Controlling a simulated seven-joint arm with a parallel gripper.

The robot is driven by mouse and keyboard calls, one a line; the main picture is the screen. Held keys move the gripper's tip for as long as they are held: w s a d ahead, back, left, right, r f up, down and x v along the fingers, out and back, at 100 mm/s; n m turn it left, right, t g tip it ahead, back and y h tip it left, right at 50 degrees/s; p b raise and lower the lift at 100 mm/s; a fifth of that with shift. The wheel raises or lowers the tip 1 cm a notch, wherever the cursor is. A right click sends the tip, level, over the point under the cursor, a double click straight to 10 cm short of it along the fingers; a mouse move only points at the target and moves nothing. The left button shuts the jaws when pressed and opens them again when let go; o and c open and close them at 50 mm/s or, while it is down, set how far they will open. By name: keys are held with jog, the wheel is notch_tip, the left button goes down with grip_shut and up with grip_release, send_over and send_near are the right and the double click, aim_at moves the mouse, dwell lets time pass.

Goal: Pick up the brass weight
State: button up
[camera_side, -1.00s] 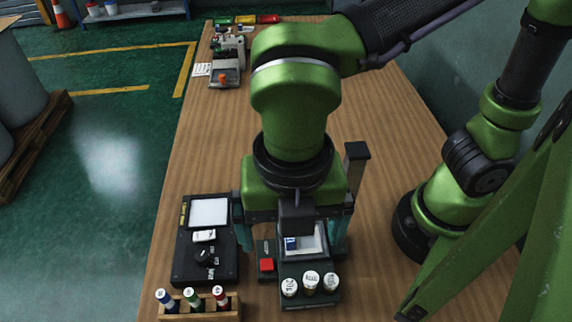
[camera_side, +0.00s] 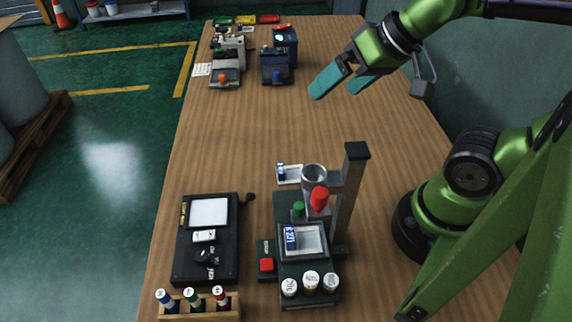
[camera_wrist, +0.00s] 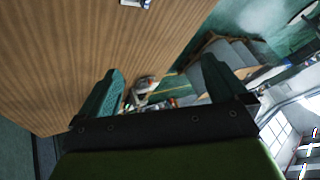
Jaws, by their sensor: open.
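My gripper (camera_side: 336,94) is raised above the right side of the table, beyond the dark tower stand (camera_side: 355,195) in the side view. Its two teal fingers are apart with nothing between them. They also show spread in the wrist view (camera_wrist: 162,66). I cannot pick out a brass weight in either view. The stand holds a metal cup (camera_side: 314,174) with a red piece (camera_side: 319,199) just below it.
A black box with a white panel (camera_side: 209,213) stands left of the tower. A wooden rack (camera_side: 200,313) holds three coloured vials at the front. Blue (camera_side: 277,67) and grey (camera_side: 226,73) devices stand at the far end. The middle of the wooden table (camera_side: 250,135) is clear.

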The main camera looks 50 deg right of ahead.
jog(key=shift+s+d+m, duration=0.1)
jog(key=shift+d+m, duration=0.2)
jog(key=shift+m, duration=0.2)
jog(key=shift+c, duration=1.1)
jog(key=c, duration=0.5)
jog(key=a+f+n+g+h, duration=0.1)
jog(key=a+f+n+g, duration=0.2)
jog(key=a, duration=0.6)
jog(key=a+f+n+g+h, duration=0.15)
jog(key=a+g, duration=0.25)
jog(key=a, duration=0.5)
jog(key=a+f+n+g, duration=0.3)
jog(key=a+n, duration=0.1)
jog(key=a, duration=0.5)
jog(key=g+h, duration=0.1)
send_over(286, 284)
jog(key=w, duration=0.2)
jog(key=shift+m, duration=0.35)
jog(key=f, duration=0.9)
jog(key=shift+w+a, duration=0.15)
jog(key=shift+a, duration=0.25)
jog(key=shift+x, duration=2.6)
